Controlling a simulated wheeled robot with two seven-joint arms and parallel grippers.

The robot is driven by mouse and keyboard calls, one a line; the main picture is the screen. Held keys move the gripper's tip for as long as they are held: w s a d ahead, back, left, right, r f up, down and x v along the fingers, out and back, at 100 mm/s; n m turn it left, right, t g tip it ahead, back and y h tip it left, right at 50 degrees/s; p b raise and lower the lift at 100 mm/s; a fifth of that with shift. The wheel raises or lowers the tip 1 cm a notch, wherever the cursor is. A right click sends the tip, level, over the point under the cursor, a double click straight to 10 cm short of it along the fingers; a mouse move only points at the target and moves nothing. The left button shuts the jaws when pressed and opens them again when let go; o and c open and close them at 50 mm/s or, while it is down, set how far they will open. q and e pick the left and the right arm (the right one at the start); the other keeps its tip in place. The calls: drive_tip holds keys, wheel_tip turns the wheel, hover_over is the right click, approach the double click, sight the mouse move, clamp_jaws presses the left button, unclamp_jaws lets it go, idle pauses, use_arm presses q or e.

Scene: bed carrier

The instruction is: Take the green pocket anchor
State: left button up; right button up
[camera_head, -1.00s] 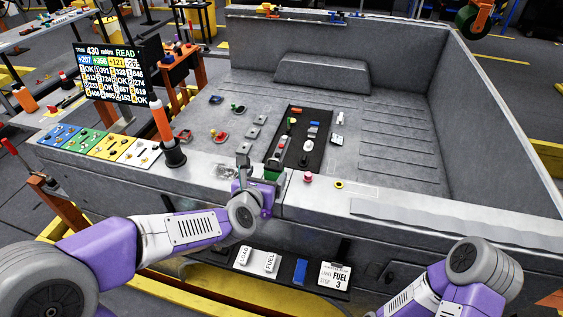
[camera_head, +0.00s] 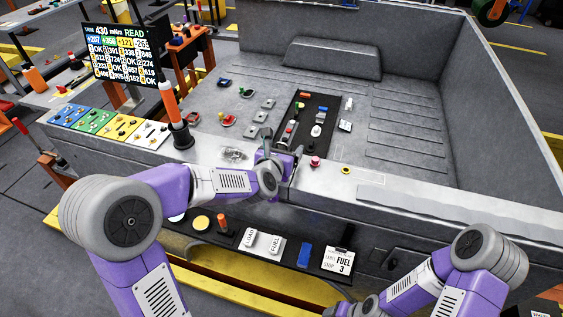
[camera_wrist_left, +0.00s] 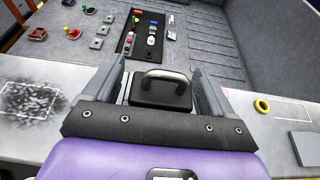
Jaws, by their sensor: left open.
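My left gripper (camera_head: 268,143) is over the near rail of the bed, and its fingers are open. A small green-topped piece (camera_head: 246,92) also stands on the bed floor. My right arm shows at the lower right; its gripper is out of view.
A black tray (camera_head: 302,136) with several small parts lies just beyond the gripper. A pink-red knob (camera_head: 315,162) and a yellow ring (camera_head: 346,170) are on the rail to the right. An orange-topped post (camera_head: 172,105) stands to the left.

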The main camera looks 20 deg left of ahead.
use_arm(q)
drive_tip(key=c, duration=1.2)
drive_tip(key=shift+c, duration=0.2)
drive_tip(key=shift+r, duration=0.15)
